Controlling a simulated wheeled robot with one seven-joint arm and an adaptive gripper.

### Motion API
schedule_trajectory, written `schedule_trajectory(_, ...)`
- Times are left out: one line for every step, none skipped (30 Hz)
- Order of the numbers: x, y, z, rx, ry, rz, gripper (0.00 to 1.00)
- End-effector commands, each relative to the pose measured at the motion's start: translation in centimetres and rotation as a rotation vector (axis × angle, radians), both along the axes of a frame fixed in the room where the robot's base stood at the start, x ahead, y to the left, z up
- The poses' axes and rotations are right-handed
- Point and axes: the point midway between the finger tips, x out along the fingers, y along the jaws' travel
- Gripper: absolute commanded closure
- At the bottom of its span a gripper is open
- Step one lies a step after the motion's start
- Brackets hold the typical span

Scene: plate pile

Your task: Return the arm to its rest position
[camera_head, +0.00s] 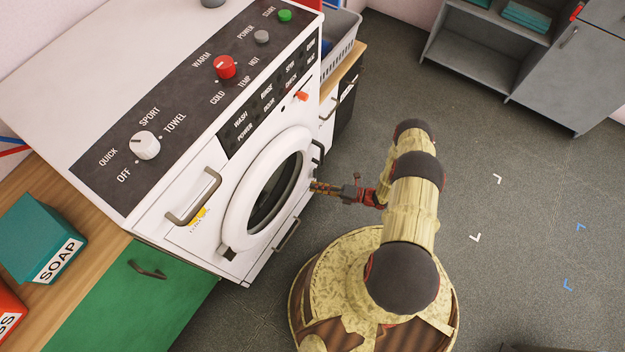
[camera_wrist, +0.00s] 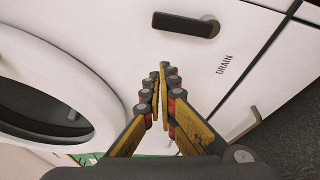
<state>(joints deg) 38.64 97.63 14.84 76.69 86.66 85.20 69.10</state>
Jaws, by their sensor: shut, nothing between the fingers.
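My arm reaches from my round base toward the washing machine at the left in the head view. My gripper (camera_head: 318,187) is in front of the machine's front face, near the right edge of the round door (camera_head: 241,200). In the wrist view my gripper (camera_wrist: 160,72) is shut and empty, its fingertips together. Ahead of the fingertips is the white front panel with a dark handle (camera_wrist: 186,24) beside the word DRAIN. The round door (camera_wrist: 98,88) lies to the left in that view. I cannot tell whether the fingertips touch the panel.
The washing machine (camera_head: 60,110) stands close to my gripper. A wooden counter (camera_head: 95,225) with a SOAP box (camera_head: 45,240) is at left. A grey basket (camera_head: 343,45) stands behind the machine. Grey shelves (camera_head: 480,60) are at the back right. The floor (camera_head: 530,180) at right is clear.

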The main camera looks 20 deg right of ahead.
Motion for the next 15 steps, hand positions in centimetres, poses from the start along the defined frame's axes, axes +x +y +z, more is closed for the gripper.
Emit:
schedule_trajectory(-0.4,-1.2,0.3,-0.003,-0.003,-0.007,1.00)
schedule_trajectory(-0.8,-1.7,0.3,-0.003,-0.003,-0.006,1.00)
schedule_trajectory(-1.3,-2.3,0.3,-0.002,-0.002,-0.006,1.00)
schedule_trajectory(-1.7,-2.7,0.3,-0.002,0.000,-0.004,1.00)
schedule_trajectory(-2.0,-3.1,0.2,-0.001,0.000,-0.004,1.00)
schedule_trajectory(-2.5,-3.7,0.2,-0.001,0.001,-0.002,1.00)
schedule_trajectory(-2.8,-4.1,0.2,-0.001,0.001,-0.003,1.00)
schedule_trajectory(-3.1,-4.4,0.2,0.000,0.001,-0.002,1.00)
schedule_trajectory(-3.4,-4.9,0.1,-0.001,0.002,-0.002,1.00)
schedule_trajectory(-3.6,-5.2,0.1,0.000,0.001,-0.001,1.00)
schedule_trajectory(-3.9,-5.5,0.1,0.000,0.001,0.000,1.00)
schedule_trajectory(-4.1,-5.8,0.1,0.000,0.002,0.000,1.00)
schedule_trajectory(-4.3,-6.0,0.1,0.000,0.002,0.000,1.00)
schedule_trajectory(-4.4,-6.2,0.1,0.001,0.002,0.001,1.00)
schedule_trajectory(-4.5,-6.3,0.1,0.001,0.002,0.002,1.00)
